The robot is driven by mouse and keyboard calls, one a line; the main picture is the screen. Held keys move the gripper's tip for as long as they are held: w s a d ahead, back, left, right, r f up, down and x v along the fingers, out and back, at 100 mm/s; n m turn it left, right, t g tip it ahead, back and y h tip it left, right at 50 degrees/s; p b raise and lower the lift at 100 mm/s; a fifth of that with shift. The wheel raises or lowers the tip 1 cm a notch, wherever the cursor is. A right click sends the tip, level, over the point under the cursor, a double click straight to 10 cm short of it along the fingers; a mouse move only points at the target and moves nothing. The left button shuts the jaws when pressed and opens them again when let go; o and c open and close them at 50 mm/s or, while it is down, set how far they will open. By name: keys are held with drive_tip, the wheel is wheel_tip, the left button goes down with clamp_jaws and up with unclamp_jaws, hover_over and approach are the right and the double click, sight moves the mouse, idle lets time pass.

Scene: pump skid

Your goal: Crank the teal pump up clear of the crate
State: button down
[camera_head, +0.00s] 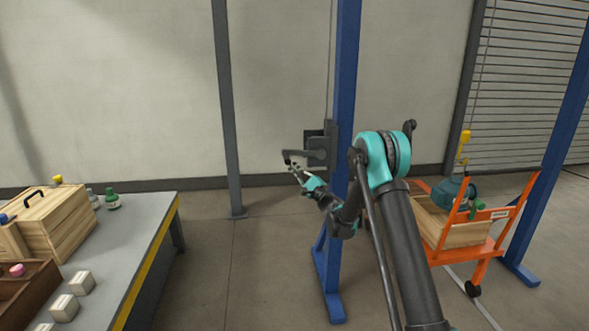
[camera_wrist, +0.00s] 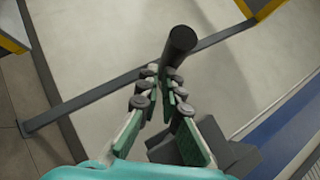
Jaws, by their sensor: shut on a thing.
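The teal pump (camera_head: 454,193) hangs beneath a yellow hook block (camera_head: 465,140) at the right. It sits at the top of the wooden crate (camera_head: 450,228), its lower part hidden by the crate and an orange bar. The dark winch (camera_head: 320,147) is fixed to the blue post, with its crank arm reaching left. My gripper (camera_head: 293,170) is at the crank's outer end. In the wrist view my gripper (camera_wrist: 158,95) has its fingers closed around the dark round crank handle (camera_wrist: 178,45).
The orange cart (camera_head: 470,250) carries the crate. Blue posts (camera_head: 345,80) stand at the middle and right. A grey bench (camera_head: 150,215) at the left holds a wooden box, bottles and small blocks. The floor between bench and post is clear.

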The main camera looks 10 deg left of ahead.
drive_tip(key=shift+s+a, duration=0.2)
drive_tip(key=shift+a, duration=0.2)
drive_tip(key=s+d+f, duration=0.5)
drive_tip(key=d+f, duration=0.2)
drive_tip(key=f, duration=0.3)
drive_tip(key=shift+d, duration=0.35)
drive_tip(key=shift+r, duration=0.1)
